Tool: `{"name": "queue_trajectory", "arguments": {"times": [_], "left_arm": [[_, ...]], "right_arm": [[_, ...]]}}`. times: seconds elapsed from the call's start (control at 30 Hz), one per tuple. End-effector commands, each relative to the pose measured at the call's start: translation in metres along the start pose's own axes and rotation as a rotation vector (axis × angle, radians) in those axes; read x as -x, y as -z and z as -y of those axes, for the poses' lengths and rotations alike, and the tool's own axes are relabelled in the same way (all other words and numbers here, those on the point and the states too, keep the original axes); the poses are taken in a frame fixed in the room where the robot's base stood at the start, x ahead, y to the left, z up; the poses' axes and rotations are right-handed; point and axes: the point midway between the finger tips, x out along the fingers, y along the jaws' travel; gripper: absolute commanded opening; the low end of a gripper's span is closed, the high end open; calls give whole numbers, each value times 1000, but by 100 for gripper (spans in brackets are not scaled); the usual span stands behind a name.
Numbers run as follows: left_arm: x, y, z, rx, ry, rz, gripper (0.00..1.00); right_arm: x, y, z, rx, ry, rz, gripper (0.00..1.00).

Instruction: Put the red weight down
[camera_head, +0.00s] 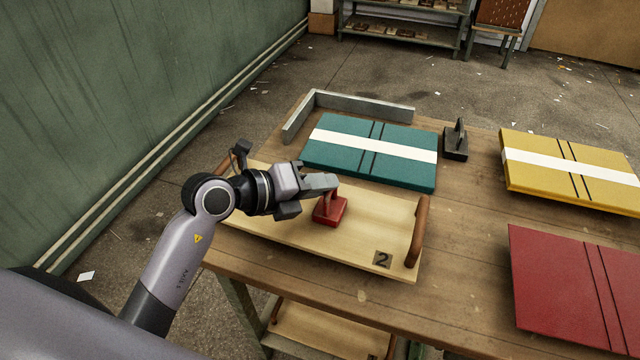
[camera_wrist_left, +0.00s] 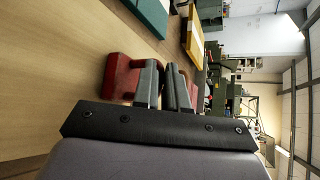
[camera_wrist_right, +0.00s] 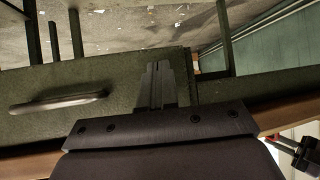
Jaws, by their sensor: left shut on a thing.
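The red weight (camera_head: 330,209) is a small block with a handle on top. It is at the wooden tray (camera_head: 290,236) marked 2, near the tray's middle; I cannot tell for sure whether its base touches the board. My left gripper (camera_head: 332,186) is shut on its handle from the left. In the left wrist view the weight (camera_wrist_left: 120,75) shows behind the left gripper's fingers (camera_wrist_left: 165,85). My right gripper (camera_wrist_right: 157,85) shows only in the right wrist view, its fingers together with nothing visible between them, in front of a dark green panel.
A teal board (camera_head: 345,165) lies behind the tray, by a grey corner fence (camera_head: 360,106). A dark weight (camera_head: 456,142) stands right of it. A yellow board (camera_head: 525,178) and a red board (camera_head: 545,285) lie at right. Bare tabletop (camera_head: 465,230) shows between them and the tray.

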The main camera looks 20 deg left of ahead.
Motion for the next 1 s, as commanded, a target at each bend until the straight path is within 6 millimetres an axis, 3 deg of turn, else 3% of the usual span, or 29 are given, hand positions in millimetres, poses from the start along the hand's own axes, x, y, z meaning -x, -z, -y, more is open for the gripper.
{"name": "queue_trajectory", "arguments": {"times": [0.3,0.33,0.4,0.77,1.0], "left_arm": [[-1,0,0,-1,5,3,0],[-1,1,-2,0,1,0,19],[-1,1,-2,0,0,0,38],[1,-2,3,-1,2,1,38],[35,0,0,-4,-2,1,38]], "right_arm": [[0,0,0,0,0,0,0],[0,0,0,0,0,0,0],[0,0,0,0,0,0,0],[1,1,0,0,0,0,0],[0,0,0,0,0,0,0]]}}
